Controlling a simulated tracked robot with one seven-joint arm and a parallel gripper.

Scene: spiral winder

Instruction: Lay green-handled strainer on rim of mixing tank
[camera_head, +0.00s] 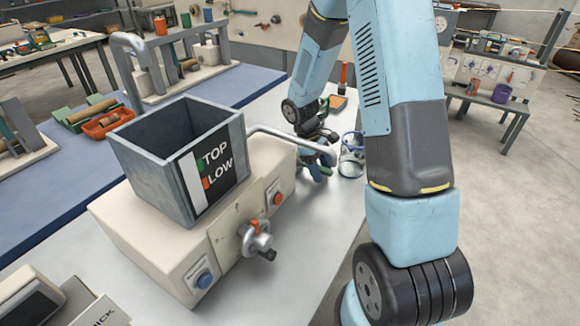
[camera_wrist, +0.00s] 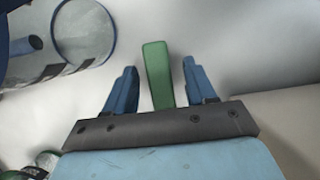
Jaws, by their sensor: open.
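The mixing tank (camera_head: 150,176) is a grey, open-topped square box with a TOP/LOW label, set on a cream machine body. My gripper is in the head view (camera_head: 320,170), low over the table to the right of the tank. In the wrist view my gripper (camera_wrist: 160,72) is open, with its blue fingers on either side of a green handle (camera_wrist: 156,62). There are gaps between the handle and the fingers. The rest of the strainer is hidden from both views.
A clear, blue-rimmed vessel (camera_wrist: 84,38) lies close to the left of my gripper in the wrist view; it also shows in the head view (camera_head: 352,158). A bent metal pipe (camera_head: 290,136) runs between tank and gripper. An orange-topped block (camera_head: 337,102) stands behind.

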